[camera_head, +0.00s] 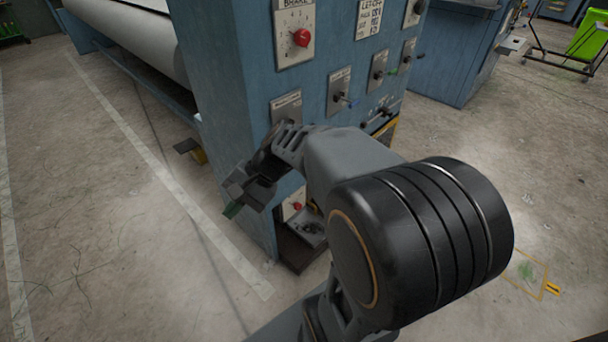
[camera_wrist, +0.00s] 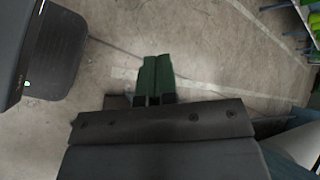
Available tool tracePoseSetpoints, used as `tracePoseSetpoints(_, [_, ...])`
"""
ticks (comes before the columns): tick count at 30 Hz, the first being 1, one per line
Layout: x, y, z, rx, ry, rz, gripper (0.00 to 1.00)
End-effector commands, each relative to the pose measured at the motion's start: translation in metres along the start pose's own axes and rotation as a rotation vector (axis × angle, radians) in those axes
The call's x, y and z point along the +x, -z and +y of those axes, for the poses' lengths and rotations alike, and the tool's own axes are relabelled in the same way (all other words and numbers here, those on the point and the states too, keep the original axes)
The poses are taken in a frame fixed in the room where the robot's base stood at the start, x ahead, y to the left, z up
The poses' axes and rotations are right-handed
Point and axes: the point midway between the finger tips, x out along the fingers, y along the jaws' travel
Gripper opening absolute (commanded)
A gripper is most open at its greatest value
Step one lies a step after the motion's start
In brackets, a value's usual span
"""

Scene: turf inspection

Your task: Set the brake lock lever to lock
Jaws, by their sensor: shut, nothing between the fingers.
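A blue machine cabinet (camera_head: 222,90) stands at centre in the head view. Its face carries a "BRAKE" plate with a red knob (camera_head: 301,37), a lever with a blue tip (camera_head: 350,102) and a lever with a green tip (camera_head: 391,72). A plate (camera_head: 286,105) at the left is partly hidden by my arm. I cannot tell which control is the brake lock lever; the small labels are unreadable. My gripper (camera_head: 231,210) is left of the cabinet's near corner, apart from these controls. In the wrist view its green fingers (camera_wrist: 156,60) lie together, shut and empty, above floor.
A low red button box (camera_head: 293,204) sits near the cabinet's foot, beside my arm. A small dark pedal-like part (camera_head: 187,146) juts out at the left. A large pale roller (camera_head: 130,38) runs behind. Concrete floor at the left is open.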

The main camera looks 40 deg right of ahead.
Motion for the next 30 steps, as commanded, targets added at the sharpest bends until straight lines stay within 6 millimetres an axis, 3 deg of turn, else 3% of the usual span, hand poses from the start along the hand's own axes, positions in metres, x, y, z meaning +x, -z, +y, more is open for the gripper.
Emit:
tracePoseSetpoints(1, [0.029,0.033,0.014,0.108,0.105,-0.064,0.0])
tracePoseSetpoints(6, [0.041,0.113,0.011,0.406,0.527,-0.289,0.0])
tracePoseSetpoints(11, [0.023,0.205,0.034,0.577,0.949,-0.464,0.0])
tracePoseSetpoints(15, [-0.003,0.278,0.078,0.627,1.287,-0.567,0.0])
tracePoseSetpoints(18, [-0.021,0.317,0.116,0.621,1.488,-0.611,0.0])
tracePoseSetpoints(24, [-0.043,0.362,0.177,0.571,1.758,-0.643,0.0])
tracePoseSetpoints(30, [-0.053,0.376,0.203,0.537,1.863,-0.648,0.0])
